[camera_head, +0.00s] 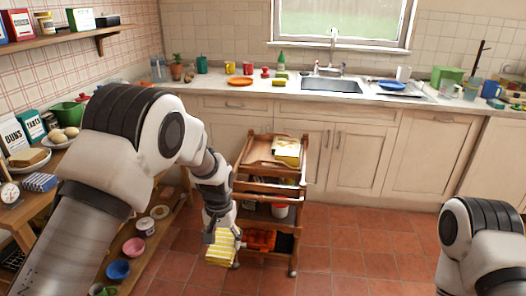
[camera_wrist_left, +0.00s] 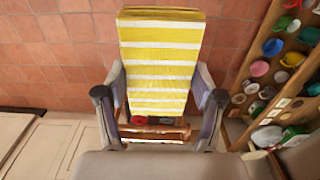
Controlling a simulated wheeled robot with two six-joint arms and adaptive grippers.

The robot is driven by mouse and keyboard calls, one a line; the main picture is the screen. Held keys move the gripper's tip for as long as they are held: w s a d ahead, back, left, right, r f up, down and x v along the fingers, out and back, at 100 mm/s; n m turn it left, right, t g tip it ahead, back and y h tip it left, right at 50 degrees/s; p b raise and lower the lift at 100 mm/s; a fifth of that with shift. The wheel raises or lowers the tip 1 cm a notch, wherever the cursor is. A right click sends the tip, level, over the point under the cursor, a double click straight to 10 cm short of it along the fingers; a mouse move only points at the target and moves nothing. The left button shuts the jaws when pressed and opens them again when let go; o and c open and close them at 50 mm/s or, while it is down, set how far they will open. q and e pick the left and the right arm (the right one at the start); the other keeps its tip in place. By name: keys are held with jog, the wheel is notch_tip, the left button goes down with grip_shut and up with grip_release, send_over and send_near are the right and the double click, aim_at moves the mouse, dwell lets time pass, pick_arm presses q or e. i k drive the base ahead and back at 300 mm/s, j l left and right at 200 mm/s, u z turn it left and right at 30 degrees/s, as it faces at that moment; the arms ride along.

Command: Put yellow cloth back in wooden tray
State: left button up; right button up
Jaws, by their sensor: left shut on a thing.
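The yellow cloth (camera_head: 222,250), striped with white, hangs from my left gripper (camera_head: 220,228) low beside the wooden trolley. In the left wrist view the cloth (camera_wrist_left: 162,60) lies flat and folded between the two fingers of my left gripper (camera_wrist_left: 160,100), which is shut on it. A light wooden tray (camera_head: 258,151) appears to sit on the trolley's top, with a yellow and white item (camera_head: 287,147) at its right side. My right gripper is out of the picture; only a part of my right arm shows at the lower right.
The wooden trolley (camera_head: 238,187) stands before the cabinets, with orange and dark items (camera_head: 262,240) on its lowest shelf. Shelves with bowls (camera_head: 118,269) line the left. The tiled floor (camera_head: 345,245) right of the trolley is clear.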

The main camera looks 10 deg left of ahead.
aim_at(260, 157)
jog(key=i+j+z, duration=0.1)
jog(key=i, duration=0.4)
jog(key=i+j+z, duration=0.1)
jog(key=i+j, duration=0.15)
jog(key=i, duration=0.3)
jog(key=i+j+z, duration=0.1)
jog(key=i+j, duration=0.15)
jog(key=i, duration=0.25)
jog(key=i+j+z, duration=0.1)
jog(key=i+j, duration=0.15)
jog(key=i, duration=0.25)
jog(key=i+j+z, duration=0.1)
jog(key=i+j, duration=0.25)
jog(key=i, duration=0.15)
